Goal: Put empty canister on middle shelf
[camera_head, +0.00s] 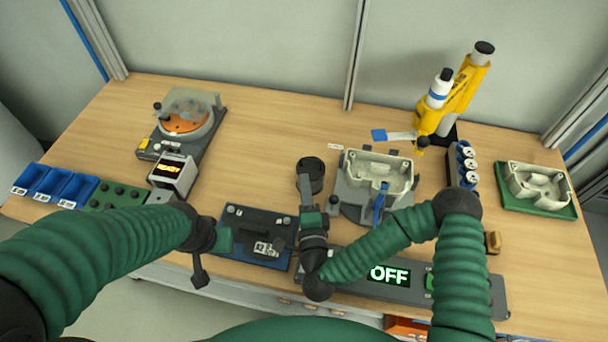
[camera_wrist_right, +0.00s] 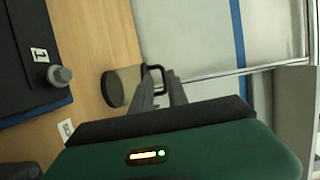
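A canister with a dark round end (camera_head: 311,172) stands on the wooden table, just beyond my right gripper (camera_head: 308,203). In the right wrist view the canister (camera_wrist_right: 127,86) shows a pale grey side and a black handle loop. The two fingers of my right gripper (camera_wrist_right: 161,88) are apart, with a narrow gap, close by the handle. I cannot tell whether they touch it. My left gripper (camera_head: 224,240) is low over the table's front, beside a dark blue-edged tray; its fingers are not clear. No shelf can be made out.
A grey fixture with a pale housing (camera_head: 378,175) stands right of the canister. A control bar reading OFF (camera_head: 405,280) lies along the front edge. Yellow dispensers (camera_head: 455,95), batteries in a rack (camera_head: 463,165) and a green tray (camera_head: 560,205) fill the right. Bare table lies behind the canister.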

